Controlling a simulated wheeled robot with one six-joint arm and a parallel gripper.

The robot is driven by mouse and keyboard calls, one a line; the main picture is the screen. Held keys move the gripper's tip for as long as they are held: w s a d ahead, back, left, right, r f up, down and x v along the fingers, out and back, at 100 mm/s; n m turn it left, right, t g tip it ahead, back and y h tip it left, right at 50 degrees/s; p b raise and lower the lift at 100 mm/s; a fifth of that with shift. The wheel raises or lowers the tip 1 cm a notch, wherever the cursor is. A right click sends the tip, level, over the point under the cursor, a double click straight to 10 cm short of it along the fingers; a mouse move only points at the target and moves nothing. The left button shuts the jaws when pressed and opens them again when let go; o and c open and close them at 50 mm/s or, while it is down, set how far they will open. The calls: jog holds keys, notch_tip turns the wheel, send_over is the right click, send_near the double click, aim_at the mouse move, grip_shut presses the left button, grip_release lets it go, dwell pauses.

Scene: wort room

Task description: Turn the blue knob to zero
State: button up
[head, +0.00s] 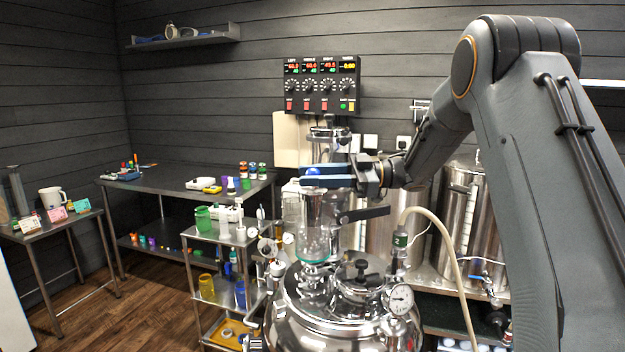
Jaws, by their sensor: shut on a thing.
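The blue knob (312,171) sits near the top of a clear glass vessel (314,212) above a shiny steel kettle (335,316). My gripper (312,176) reaches in from the right at the knob's height. Its two blue fingers lie on either side of the knob and are shut on it. The fingers cover part of the knob, and any scale or zero mark on it is too small or hidden to read.
A round gauge (401,298) and a pale hose (455,262) stand right of the glass. A black control panel (321,86) hangs on the wall behind. A steel cart (212,235) with bottles stands close on the left. Wooden floor (125,300) is clear further left.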

jog(key=shift+r+g, duration=0.1)
jog(key=shift+g, duration=0.2)
jog(key=o, duration=1.1)
jog(key=shift+c, duration=0.2)
jog(key=shift+d+b, duration=0.35)
jog(key=shift+d, duration=0.2)
jog(key=d+b, duration=0.2)
jog(key=d, duration=0.4)
jog(key=shift+w+d, duration=0.15)
jog(key=shift+d, duration=0.2)
